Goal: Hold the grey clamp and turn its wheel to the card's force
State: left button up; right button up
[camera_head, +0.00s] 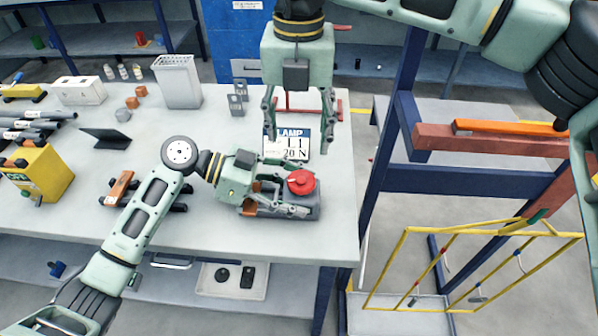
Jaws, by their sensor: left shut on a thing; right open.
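The grey clamp (310,213) sits on the table near its right edge, with its red wheel (301,182) on top. My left gripper (292,200) is shut on the clamp, its fingers reaching along it from the left and partly covering it. A white card (297,153) with dark print stands behind the clamp; "11" and "20 N" can be read, and the rest is partly hidden. My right gripper (299,118) is open and empty, pointing down above and behind the wheel, in front of the card.
A blue frame with a red beam (470,142) and a yellow rack (405,240) stand at right.

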aim_at(298, 179)
notch_tip(298, 179, down, 12)
jog(key=shift+r, duration=0.1)
dwell(0.4)
jog(key=c, duration=1.1)
